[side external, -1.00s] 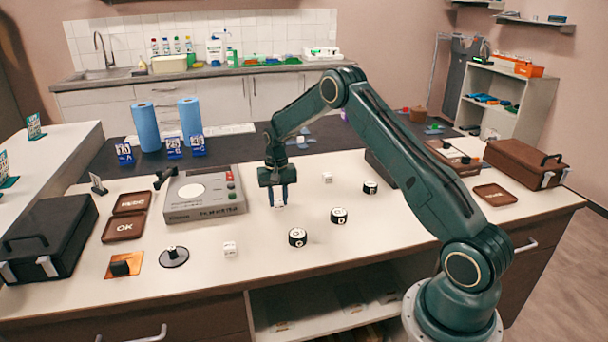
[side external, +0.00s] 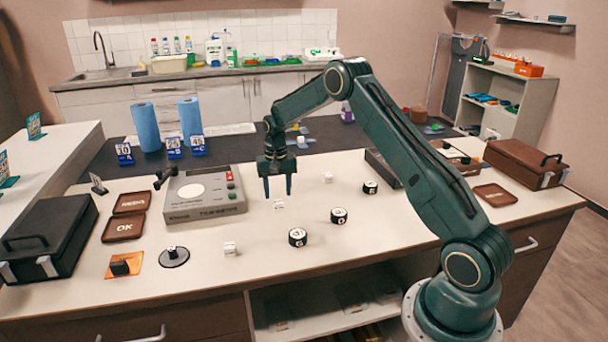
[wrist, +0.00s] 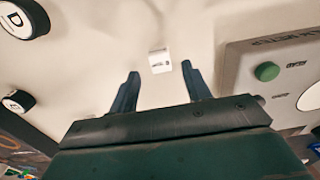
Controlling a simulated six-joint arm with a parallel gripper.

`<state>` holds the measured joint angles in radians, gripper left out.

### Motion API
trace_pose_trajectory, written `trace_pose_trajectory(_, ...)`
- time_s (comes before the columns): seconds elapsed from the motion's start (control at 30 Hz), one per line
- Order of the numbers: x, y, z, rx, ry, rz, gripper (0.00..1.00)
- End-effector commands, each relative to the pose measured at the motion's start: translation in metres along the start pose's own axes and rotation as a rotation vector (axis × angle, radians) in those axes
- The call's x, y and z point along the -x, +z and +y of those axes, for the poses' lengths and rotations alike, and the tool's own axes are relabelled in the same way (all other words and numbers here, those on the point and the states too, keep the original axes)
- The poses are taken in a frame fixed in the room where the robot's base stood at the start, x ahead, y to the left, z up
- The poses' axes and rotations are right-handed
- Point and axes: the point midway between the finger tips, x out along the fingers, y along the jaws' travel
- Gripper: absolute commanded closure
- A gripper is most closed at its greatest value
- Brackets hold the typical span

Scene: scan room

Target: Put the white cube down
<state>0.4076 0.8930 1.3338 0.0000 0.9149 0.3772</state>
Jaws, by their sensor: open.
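A white cube (side external: 279,204) with dark print on it rests on the pale worktop (side external: 330,270). It also shows in the wrist view (wrist: 160,61), just beyond the gap between the fingertips. My gripper (side external: 278,194) is open and empty above the cube, with its fingers pointing down and apart from it. In the wrist view both fingers (wrist: 158,72) are spread, with nothing between them.
Black round pieces (side external: 298,237) stand right of the cube. A grey device (side external: 204,207) with a white disc stands to the left. Brown trays (side external: 124,228), a black case (side external: 55,235) and an orange plate (side external: 136,268) lie farther left.

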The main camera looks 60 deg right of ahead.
Motion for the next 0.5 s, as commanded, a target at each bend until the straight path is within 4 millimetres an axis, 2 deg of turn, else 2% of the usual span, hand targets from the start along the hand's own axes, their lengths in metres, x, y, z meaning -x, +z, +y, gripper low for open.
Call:
trace_pose_trajectory(0.3, 0.054, -0.001, 0.0, 0.0, -0.001, 0.002, 0.52)
trace_pose_trajectory(0.5, 0.077, 0.0, 0.0, 0.0, 0.0, 0.001, 0.52)
